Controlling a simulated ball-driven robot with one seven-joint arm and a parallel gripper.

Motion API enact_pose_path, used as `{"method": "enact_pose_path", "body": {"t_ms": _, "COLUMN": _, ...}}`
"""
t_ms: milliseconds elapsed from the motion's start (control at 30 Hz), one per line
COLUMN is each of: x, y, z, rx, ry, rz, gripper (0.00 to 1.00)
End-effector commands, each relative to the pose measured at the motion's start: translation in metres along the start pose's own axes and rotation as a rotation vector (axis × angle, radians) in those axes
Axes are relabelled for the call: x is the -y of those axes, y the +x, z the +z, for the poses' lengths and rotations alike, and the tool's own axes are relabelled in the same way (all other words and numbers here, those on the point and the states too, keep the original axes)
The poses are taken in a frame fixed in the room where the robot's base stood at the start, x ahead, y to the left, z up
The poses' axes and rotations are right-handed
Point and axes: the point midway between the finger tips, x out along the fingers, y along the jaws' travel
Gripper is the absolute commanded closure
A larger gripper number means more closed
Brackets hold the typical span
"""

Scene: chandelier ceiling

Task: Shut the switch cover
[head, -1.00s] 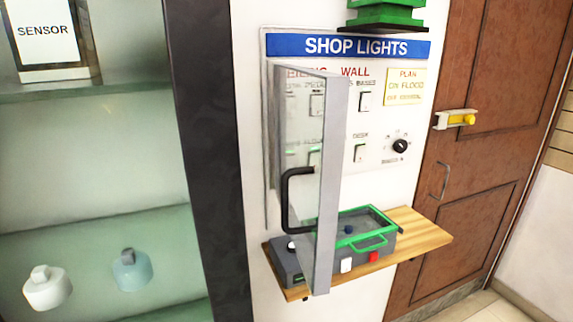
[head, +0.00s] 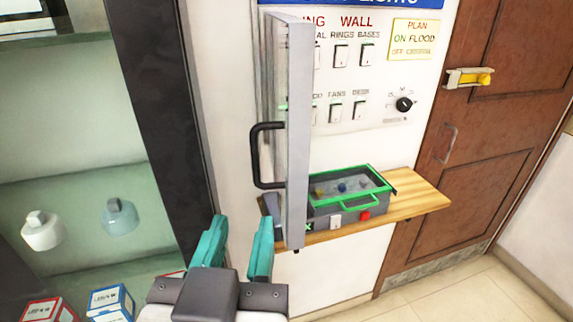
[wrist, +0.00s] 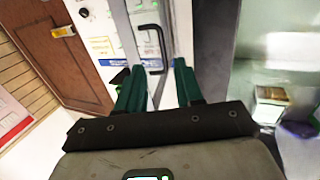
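The switch cover (head: 298,130) is a clear panel with a pale grey frame. It stands swung open, out from the wall switch panel (head: 385,85), and shows nearly edge-on in the head view. Its black handle (head: 256,155) is on the cover's left face and also shows in the wrist view (wrist: 160,48). My gripper (head: 241,222) has teal fingers spread apart with nothing between them. It is below and slightly left of the handle in the head view, apart from it. In the wrist view my gripper (wrist: 158,82) has the handle beyond its fingertips, around the middle.
A wooden shelf (head: 425,192) below the switches holds a grey box (head: 345,200) with a green-rimmed lid. A dark post (head: 150,110) and glass case with shelves stand left. A brown door (head: 490,110) with a yellow latch (head: 485,78) is at right.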

Motion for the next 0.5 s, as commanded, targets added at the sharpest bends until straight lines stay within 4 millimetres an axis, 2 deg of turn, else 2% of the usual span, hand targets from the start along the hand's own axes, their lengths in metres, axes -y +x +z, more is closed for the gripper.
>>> {"method": "enact_pose_path", "body": {"t_ms": 67, "x": 0.006, "y": -0.009, "z": -0.011, "rx": -0.027, "ry": 0.022, "rz": -0.007, "gripper": 0.64}}
{"method": "enact_pose_path", "body": {"t_ms": 167, "x": 0.008, "y": -0.009, "z": -0.017, "rx": -0.04, "ry": 0.031, "rz": -0.006, "gripper": 0.64}}
{"method": "enact_pose_path", "body": {"t_ms": 267, "x": 0.007, "y": 0.002, "z": -0.017, "rx": -0.038, "ry": 0.029, "rz": -0.004, "gripper": 0.64}}
{"method": "enact_pose_path", "body": {"t_ms": 500, "x": 0.007, "y": 0.044, "z": -0.019, "rx": -0.036, "ry": 0.027, "rz": -0.002, "gripper": 0.64}}
